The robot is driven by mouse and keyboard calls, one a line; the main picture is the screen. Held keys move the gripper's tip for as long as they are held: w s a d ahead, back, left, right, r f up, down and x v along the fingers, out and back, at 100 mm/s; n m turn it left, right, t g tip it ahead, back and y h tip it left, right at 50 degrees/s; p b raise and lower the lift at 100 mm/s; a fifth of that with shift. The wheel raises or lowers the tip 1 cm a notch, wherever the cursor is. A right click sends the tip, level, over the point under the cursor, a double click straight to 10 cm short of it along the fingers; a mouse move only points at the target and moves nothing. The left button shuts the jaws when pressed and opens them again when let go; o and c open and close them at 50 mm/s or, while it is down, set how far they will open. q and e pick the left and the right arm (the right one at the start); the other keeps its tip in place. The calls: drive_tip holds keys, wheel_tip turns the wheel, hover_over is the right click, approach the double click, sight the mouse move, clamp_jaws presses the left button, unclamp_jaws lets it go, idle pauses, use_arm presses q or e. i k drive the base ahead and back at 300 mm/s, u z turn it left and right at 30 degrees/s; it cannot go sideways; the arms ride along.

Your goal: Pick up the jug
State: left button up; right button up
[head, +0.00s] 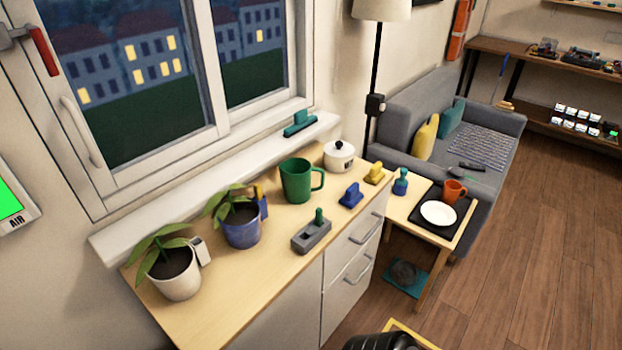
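The jug (297,182) is green with a handle on its right side. It stands upright on the wooden top of the cabinet (222,300), near the window sill. Nothing is holding it, and its handle side is unobstructed. Neither of my grippers is in view.
Around the jug stand a blue flowerpot (241,228), a grey block with a green peg (312,235), a blue piece (351,195), a yellow piece (375,173) and a white lidded pot (339,156). A white flowerpot (176,279) is further left.

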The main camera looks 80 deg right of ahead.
sight(297, 189)
drive_tip(key=z, duration=0.8)
drive_tip(key=i, duration=0.8)
drive_tip(key=z, duration=0.85)
